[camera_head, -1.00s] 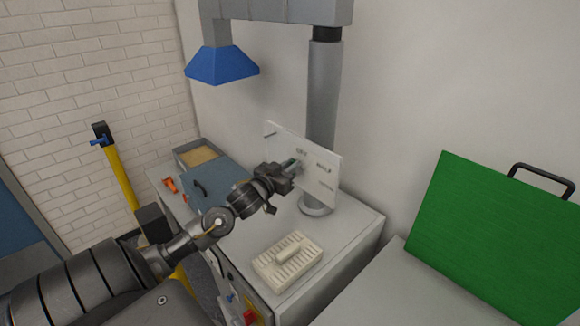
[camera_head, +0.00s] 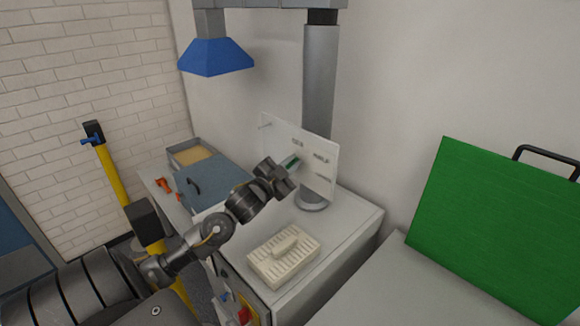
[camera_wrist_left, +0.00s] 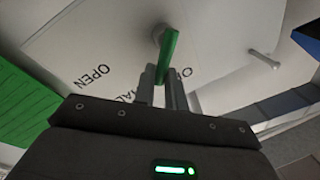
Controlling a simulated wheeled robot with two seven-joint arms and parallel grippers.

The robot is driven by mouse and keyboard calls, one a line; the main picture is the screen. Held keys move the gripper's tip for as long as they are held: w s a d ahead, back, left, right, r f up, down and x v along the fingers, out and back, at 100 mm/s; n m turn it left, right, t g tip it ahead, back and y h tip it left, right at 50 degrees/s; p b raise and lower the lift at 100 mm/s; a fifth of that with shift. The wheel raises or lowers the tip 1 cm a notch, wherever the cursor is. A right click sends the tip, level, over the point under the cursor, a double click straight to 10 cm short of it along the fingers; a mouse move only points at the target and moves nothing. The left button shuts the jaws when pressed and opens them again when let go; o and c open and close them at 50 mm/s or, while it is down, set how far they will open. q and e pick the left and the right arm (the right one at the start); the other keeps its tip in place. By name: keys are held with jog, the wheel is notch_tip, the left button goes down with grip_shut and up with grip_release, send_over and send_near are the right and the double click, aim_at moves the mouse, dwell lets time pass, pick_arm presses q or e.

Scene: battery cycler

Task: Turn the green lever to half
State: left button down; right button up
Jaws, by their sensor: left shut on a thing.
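The green lever (camera_wrist_left: 168,52) shows in the left wrist view, mounted on a round pivot on a white panel (camera_wrist_left: 95,40). Its free end lies between the fingers of my left gripper (camera_wrist_left: 163,84), which is shut on it. My right gripper is not in view.
The panel stands before a grey post (camera_head: 318,85) on a white cabinet (camera_head: 335,240). A ribbed cream block (camera_head: 270,266) lies on the cabinet top. A blue lamp-shaped hood (camera_head: 215,57) hangs above left. A green board (camera_head: 490,225) stands at right.

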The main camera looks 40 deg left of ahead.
pick_arm(q)
jog(key=shift+d+f+m+b, duration=0.15)
jog(key=shift+m+b, duration=0.15)
jog(key=shift+m, duration=0.3)
jog(key=c, duration=1.5)
grip_release()
jog(key=shift+o, duration=0.2)
jog(key=s+f+b, duration=0.1)
jog(key=s+b, duration=0.2)
jog(key=s, duration=0.7)
jog(key=shift+s+d+f, duration=0.2)
jog(key=shift+s+d, duration=0.1)
jog(key=shift+s, duration=0.05)
